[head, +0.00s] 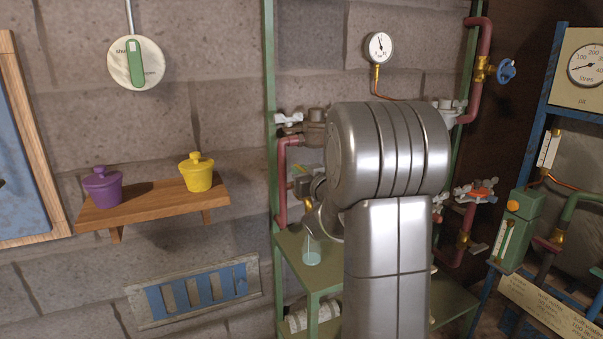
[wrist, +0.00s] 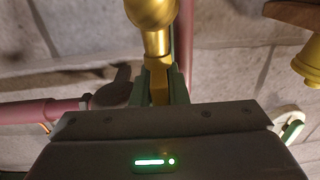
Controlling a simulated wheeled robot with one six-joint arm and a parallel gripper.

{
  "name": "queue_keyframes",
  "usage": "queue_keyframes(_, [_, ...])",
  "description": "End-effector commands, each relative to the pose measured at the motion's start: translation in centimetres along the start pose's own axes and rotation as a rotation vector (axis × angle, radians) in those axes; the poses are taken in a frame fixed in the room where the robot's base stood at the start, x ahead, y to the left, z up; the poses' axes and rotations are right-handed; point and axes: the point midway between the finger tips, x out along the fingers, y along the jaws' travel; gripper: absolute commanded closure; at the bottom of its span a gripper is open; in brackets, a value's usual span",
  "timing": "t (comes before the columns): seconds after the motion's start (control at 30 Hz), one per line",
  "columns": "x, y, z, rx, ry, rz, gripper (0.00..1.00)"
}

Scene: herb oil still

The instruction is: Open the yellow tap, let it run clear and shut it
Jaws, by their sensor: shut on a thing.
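In the wrist view my gripper (wrist: 158,88) is shut on a narrow yellow piece (wrist: 159,95), which looks like the yellow tap's handle. A rounded brass-yellow body (wrist: 150,12) sits directly beyond the fingertips. How far the handle is turned cannot be told. In the head view my arm hides most of the tap and the gripper. A clear glass vessel (head: 311,252) with pale blue-green liquid stands on the green stand (head: 292,243), just left of my arm. Whether anything runs from the tap is hidden.
A red pipe (head: 282,180) with a grey-handled valve (head: 290,119) is left of my arm. More valves (head: 476,192) and a blue handwheel (head: 507,70) are at the right. A wooden shelf (head: 150,205) holds a purple pot (head: 103,187) and a yellow pot (head: 197,174).

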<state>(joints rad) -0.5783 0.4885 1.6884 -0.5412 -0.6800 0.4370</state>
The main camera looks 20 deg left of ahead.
Motion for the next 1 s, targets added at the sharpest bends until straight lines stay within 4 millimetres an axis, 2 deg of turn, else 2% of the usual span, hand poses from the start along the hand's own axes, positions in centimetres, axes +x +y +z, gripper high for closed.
queue_keyframes(0.2, [0.0,0.0,-0.1,0.000,0.003,-0.001,1.00])
queue_keyframes(0.23, [0.0,0.0,-0.1,0.000,0.003,-0.001,0.85])
queue_keyframes(0.33, [0.0,0.0,-0.1,0.000,0.002,0.000,0.66])
queue_keyframes(0.6, [-0.1,0.0,0.0,0.000,0.001,0.000,0.66])
queue_keyframes(0.73, [-0.9,0.0,0.0,0.000,0.001,0.001,0.66])
queue_keyframes(0.87, [-3.1,0.1,0.0,0.001,0.000,0.003,0.66])
queue_keyframes(1.0, [-6.4,0.1,0.0,0.000,0.001,0.004,0.66])
